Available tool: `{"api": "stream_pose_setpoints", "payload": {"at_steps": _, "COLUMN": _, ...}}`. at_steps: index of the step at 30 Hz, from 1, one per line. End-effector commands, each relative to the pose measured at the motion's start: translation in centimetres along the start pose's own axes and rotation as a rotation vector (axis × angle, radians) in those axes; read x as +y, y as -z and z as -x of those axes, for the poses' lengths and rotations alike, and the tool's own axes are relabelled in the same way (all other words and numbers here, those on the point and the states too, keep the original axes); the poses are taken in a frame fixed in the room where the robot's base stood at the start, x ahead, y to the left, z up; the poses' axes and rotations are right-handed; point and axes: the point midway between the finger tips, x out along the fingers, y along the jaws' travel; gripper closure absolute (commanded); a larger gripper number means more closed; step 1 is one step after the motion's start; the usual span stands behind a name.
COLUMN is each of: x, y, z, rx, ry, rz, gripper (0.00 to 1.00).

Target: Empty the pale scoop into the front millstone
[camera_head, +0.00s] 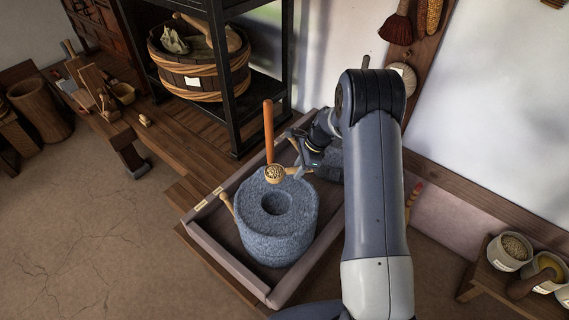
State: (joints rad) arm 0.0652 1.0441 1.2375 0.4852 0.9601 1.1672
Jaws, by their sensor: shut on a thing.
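The pale scoop (275,174) is a small round bowl filled with grain, held level over the far rim of the front millstone. My gripper (299,171) is shut on the scoop at its right side; the grip itself is small and partly hidden. The front millstone (268,241) is a grey, rough stone cylinder with a round hole in its top, left of my arm. It has a pale wooden peg handle on its left side. A second grey millstone (328,172) stands behind it, partly hidden by my arm.
Both millstones stand in a shallow wooden tray (222,250) with raised edges. An orange upright stick (268,132) rises just behind the scoop. A black shelf frame (229,90) with a wooden tub stands behind left. Small bowls (510,250) sit at the right.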

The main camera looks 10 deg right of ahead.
Motion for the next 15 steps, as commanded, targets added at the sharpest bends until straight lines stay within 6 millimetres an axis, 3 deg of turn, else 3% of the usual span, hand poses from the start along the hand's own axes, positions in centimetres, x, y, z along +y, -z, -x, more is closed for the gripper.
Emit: {"api": "stream_pose_setpoints", "payload": {"at_steps": 15, "x": 0.0, "y": 1.1, "z": -2.6, "rx": 0.0, "ry": -0.001, "rz": 0.002, "gripper": 1.0}}
